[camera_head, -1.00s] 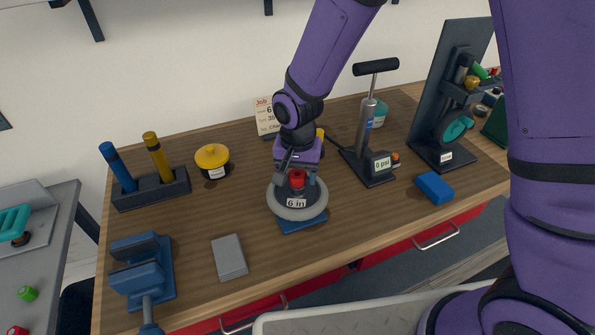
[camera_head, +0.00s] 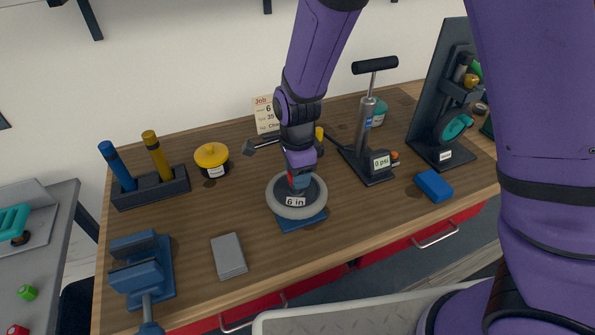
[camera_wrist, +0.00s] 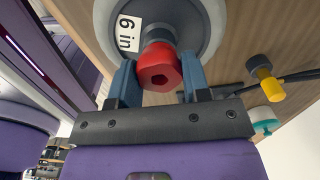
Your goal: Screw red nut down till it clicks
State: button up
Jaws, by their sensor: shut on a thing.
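In the head view my gripper (camera_head: 300,182) points down at the wheel hub and mostly hides the nut. The wheel (camera_head: 287,210) has a light grey tyre and a "6 in" label, and lies flat on a blue stand (camera_head: 303,224). I cannot tell how far down the nut is.
A pump (camera_head: 366,140) reading "0 psi" stands right of the wheel, with a blue block (camera_head: 434,186) beyond. A yellow-lidded pot (camera_head: 212,157), a blue vise (camera_head: 143,268) and a grey block (camera_head: 229,257) are on the left. The bench between them is clear.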

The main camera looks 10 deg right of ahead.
jog(key=m, duration=0.4)
jog(key=shift+w+a+m, duration=0.15)
jog(key=shift+m, duration=0.25)
jog(key=m, duration=0.4)
jog(key=shift+w+r, duration=0.1)
jog(key=o, duration=0.9)
jog(key=shift+c, duration=0.2)
jog(key=shift+o, duration=0.7)
notch_tip(320, 180, up, 11)
